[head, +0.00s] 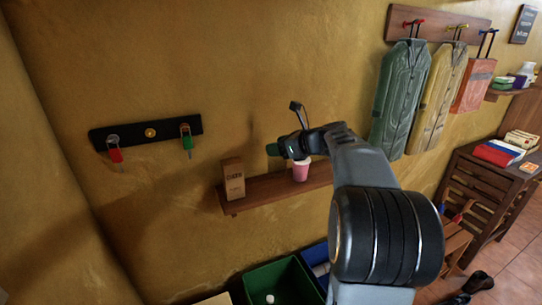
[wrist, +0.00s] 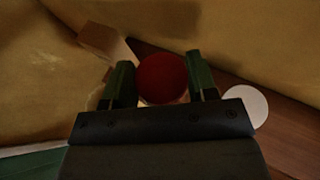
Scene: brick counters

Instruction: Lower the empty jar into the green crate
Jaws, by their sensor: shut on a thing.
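The jar (wrist: 162,78) shows in the wrist view as a dark red round top between the two green fingers. My gripper (wrist: 157,82) is shut on it. In the head view my gripper (head: 276,150) is in front of the wall shelf, between a brown box and a pink cup; the jar cannot be made out there. The green crate (head: 262,275) stands low at the bottom of the head view, below the shelf, with a small white thing inside. A green edge, likely the crate's (wrist: 35,165), shows at the lower left of the wrist view. Whether the jar is empty cannot be told.
The wooden shelf (head: 258,195) holds the brown box (head: 233,182) and the pink cup (head: 301,172) close to my gripper. A blue crate (head: 317,256) stands right of the green one. A key rack (head: 146,133) and hanging coat bags (head: 399,95) are on the wall.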

